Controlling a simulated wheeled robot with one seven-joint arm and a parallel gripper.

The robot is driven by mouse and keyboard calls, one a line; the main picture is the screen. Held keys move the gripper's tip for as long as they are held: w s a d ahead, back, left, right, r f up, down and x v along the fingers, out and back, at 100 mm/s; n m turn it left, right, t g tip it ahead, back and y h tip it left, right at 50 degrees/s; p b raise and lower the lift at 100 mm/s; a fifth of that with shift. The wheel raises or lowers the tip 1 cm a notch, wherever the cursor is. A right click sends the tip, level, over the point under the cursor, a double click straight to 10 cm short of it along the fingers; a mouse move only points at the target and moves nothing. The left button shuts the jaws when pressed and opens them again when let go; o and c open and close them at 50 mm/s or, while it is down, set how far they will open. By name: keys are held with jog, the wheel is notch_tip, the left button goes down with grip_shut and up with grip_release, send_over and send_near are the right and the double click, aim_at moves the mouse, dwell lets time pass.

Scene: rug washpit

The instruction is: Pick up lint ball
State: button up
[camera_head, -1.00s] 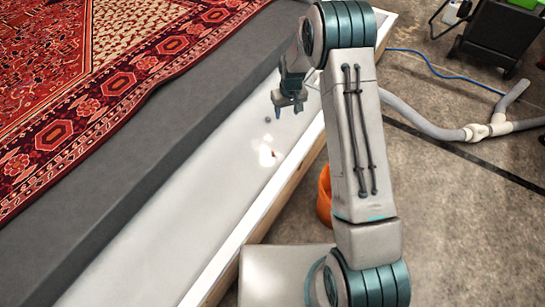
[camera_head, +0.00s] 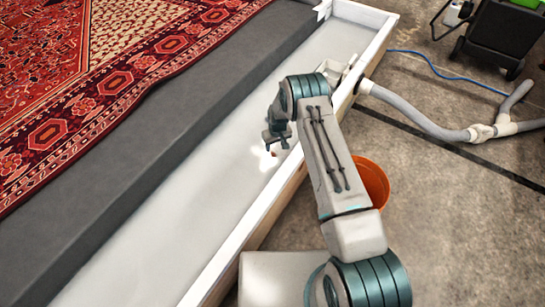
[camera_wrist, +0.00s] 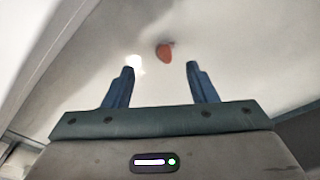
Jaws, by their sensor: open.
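A small orange-red lump (camera_wrist: 165,54) lies on the pale pit floor in the wrist view, just beyond the fingertips and between their lines. It also shows as a reddish speck in the head view (camera_head: 273,153), just below my gripper (camera_head: 276,144). I cannot tell for sure whether this lump is the lint ball. A small grey-blue ball seen on the floor earlier is not visible now; the gripper covers that spot in the head view. In the wrist view my gripper (camera_wrist: 160,68) is open with nothing between its two blue fingers.
The pale trough floor (camera_head: 165,225) runs between a dark grey ledge (camera_head: 165,150) with a red patterned rug (camera_head: 75,115) and a white-topped wooden wall (camera_head: 235,250). An orange bucket (camera_head: 374,180) and a grey hose (camera_head: 425,120) are outside the wall.

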aim_at(273, 153)
jog(key=f, duration=0.2)
jog(key=f+b, duration=0.1)
jog(key=f, duration=0.1)
jog(key=a+f+b, duration=0.1)
jog(key=shift+w+f, duration=0.15)
jog(key=shift+f, duration=0.25)
jog(key=shift+r, duration=0.1)
jog(key=c, duration=1.1)
